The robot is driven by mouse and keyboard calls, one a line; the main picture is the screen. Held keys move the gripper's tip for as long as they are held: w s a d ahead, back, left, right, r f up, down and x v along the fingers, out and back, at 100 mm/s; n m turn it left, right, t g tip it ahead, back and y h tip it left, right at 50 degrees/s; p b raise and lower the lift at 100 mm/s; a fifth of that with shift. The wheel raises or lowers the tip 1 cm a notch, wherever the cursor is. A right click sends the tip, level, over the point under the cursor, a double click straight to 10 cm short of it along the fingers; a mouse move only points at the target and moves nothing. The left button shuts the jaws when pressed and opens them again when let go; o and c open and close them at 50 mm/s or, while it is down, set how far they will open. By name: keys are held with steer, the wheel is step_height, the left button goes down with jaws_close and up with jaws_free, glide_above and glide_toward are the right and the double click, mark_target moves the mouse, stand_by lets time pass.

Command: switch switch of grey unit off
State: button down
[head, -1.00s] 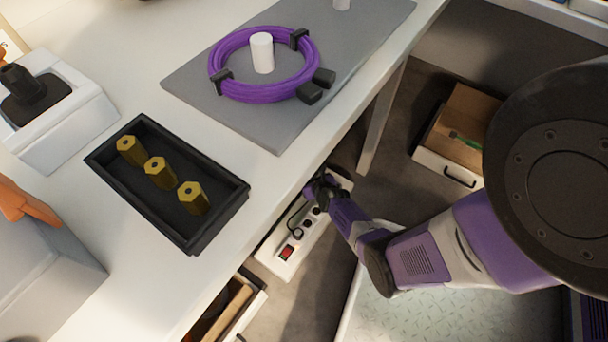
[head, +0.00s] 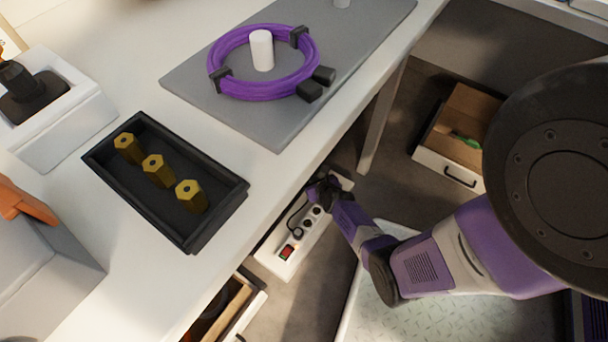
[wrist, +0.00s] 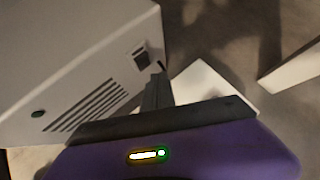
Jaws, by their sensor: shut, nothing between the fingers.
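The grey unit (wrist: 75,45) fills the left of the wrist view. I cannot tell the switch's position. My gripper (wrist: 158,75) is shut and empty, its fingertips just beside the switch; contact cannot be made out. In the head view my gripper (head: 322,188) reaches low by the table's edge, over a white power strip (head: 270,262) with a red switch (head: 287,252). I cannot make out the grey unit in the head view.
The white table (head: 290,190) overhangs my gripper's left side. It bears a black tray (head: 215,235) of brass hex pieces and a grey mat (head: 200,85) with a purple cable coil (head: 232,90). Open drawers stand at lower left (head: 252,308) and right (head: 440,165).

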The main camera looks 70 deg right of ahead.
steer(key=shift+s+a, duration=0.15)
steer(key=shift+s, duration=0.45)
steer(key=shift+s+a+r+b, duration=0.2)
steer(key=shift+s+b, duration=0.15)
steer(key=shift+s, duration=0.55)
steer(key=shift+s+a+r+b, duration=0.1)
steer(key=shift+s+a+b, duration=0.15)
steer(key=shift+s, duration=0.65)
